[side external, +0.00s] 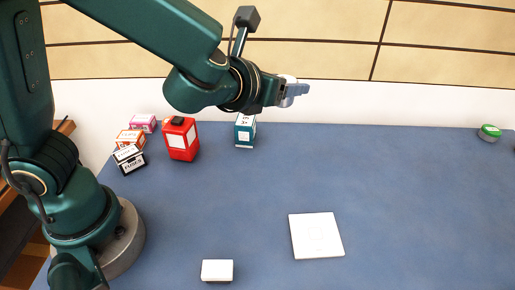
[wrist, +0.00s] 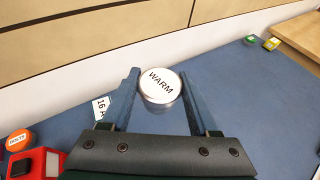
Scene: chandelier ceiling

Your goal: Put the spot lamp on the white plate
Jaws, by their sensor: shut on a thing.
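The spot lamp (wrist: 160,88) is a short, pale, round piece with a white face marked "WARM". My gripper (wrist: 160,76) is shut on it, with one blue-grey finger on each side. In the side view my gripper (side external: 297,89) is held high above the back part of the table, and a bit of the pale lamp (side external: 288,78) shows at the fingers. The white plate (side external: 316,236) is a flat square lying on the blue table, lower and nearer the front than my gripper. The plate is not seen in the wrist view.
A teal box (side external: 245,131), a red device (side external: 181,138) and several small boxes (side external: 130,158) stand at the back left. A white block (side external: 217,270) lies at the front. A green-topped jar (side external: 489,133) is at the far right. The blue table (side external: 410,190) around the plate is clear.

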